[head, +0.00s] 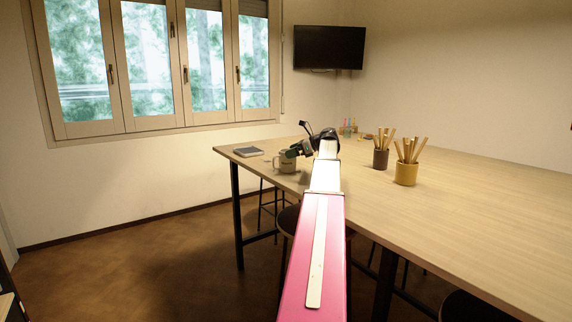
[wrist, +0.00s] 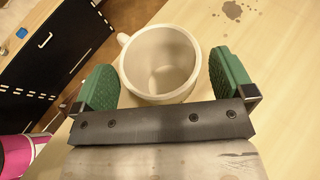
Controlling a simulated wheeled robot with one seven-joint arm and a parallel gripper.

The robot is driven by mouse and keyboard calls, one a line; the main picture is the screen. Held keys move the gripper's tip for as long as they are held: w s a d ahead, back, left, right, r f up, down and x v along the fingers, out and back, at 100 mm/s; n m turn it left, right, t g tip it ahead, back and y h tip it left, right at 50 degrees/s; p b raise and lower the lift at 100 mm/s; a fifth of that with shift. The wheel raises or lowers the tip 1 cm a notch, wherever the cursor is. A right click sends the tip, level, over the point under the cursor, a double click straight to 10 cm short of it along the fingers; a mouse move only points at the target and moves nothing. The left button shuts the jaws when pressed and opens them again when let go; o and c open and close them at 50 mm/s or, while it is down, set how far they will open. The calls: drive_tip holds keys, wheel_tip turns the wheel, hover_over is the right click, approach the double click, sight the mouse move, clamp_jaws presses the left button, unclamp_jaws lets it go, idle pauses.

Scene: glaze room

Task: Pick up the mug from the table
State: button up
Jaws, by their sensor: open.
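The mug (head: 285,163) is a light cream cup with dark lettering, standing upright on the wooden table (head: 470,200) near its left end. In the wrist view the mug (wrist: 160,62) is seen from above, empty, with its handle at the upper left. My gripper (wrist: 165,85) is open, with one green finger pad on each side of the mug's near part. I cannot tell whether either pad touches it. In the head view my gripper (head: 294,150) is at the mug, and its far parts are partly hidden by my arm.
A dark book (head: 249,151) lies left of the mug. A dark brown cup (head: 380,159) and a yellow cup (head: 406,174), both with wooden sticks, stand to the right. Small coloured bottles (head: 349,130) stand at the back. Dark stains (wrist: 232,10) mark the tabletop beyond the mug.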

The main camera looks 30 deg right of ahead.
drive_tip(key=shift+w+a+f, duration=0.25)
drive_tip(key=shift+w+a, duration=0.15)
drive_tip(key=shift+a, duration=0.05)
drive_tip(key=c, duration=0.9)
drive_tip(key=shift+c, duration=0.2)
drive_tip(key=shift+r, duration=0.1)
